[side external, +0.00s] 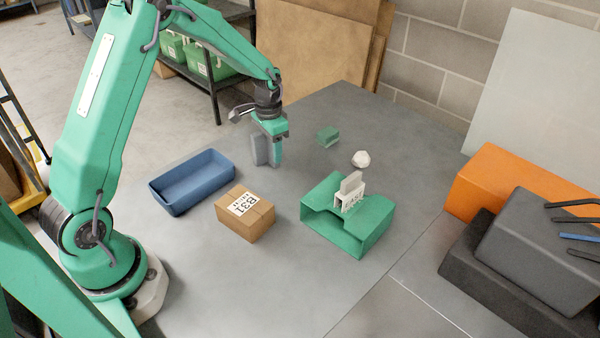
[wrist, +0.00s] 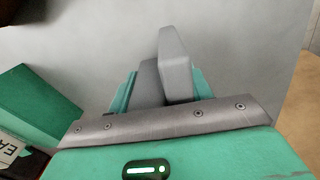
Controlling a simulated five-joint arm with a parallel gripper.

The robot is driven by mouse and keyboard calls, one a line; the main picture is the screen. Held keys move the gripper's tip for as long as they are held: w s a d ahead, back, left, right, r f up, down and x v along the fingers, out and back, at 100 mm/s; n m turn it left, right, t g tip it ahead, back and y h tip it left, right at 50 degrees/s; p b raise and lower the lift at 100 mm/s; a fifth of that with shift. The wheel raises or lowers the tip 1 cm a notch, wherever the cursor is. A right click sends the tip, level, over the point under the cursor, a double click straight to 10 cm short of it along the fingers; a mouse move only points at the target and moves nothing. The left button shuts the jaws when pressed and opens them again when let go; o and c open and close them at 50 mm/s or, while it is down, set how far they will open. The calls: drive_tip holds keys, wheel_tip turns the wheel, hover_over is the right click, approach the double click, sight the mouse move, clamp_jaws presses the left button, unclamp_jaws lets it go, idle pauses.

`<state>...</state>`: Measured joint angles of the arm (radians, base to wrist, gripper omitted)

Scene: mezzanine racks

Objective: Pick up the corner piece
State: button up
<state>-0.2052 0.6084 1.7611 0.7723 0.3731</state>
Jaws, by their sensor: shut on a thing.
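The grey corner piece (side external: 259,150) has two flat faces that meet at an angle. My gripper (side external: 270,148) is shut on it, pointing down over the back of the table in the side view. In the wrist view the corner piece (wrist: 176,68) stands between my two teal fingers, and they partly cover its lower sides. In the side view a finger hides part of its right side. I cannot tell whether its bottom edge touches the table.
A blue open bin (side external: 190,182), a cardboard box (side external: 245,214) and a green block stand (side external: 373,226) holding pale parts stand nearer the camera. A small green block (side external: 327,136) and a white faceted piece (side external: 361,158) lie right of my gripper. An orange case (side external: 495,180) is far right.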

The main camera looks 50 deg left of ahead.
drive_tip(key=shift+r, duration=0.15)
drive_tip(key=shift+r, duration=0.55)
drive_tip(key=r, duration=0.3)
drive_tip(key=shift+s+d+r, duration=0.1)
drive_tip(key=shift+d, duration=0.3)
drive_tip(key=s+d+r, duration=0.3)
drive_tip(key=d+r, duration=0.3)
drive_tip(key=d, duration=0.4)
drive_tip(key=shift+s+d+r, duration=0.15)
drive_tip(key=shift+s+r, duration=0.05)
drive_tip(key=shift+s, duration=0.1)
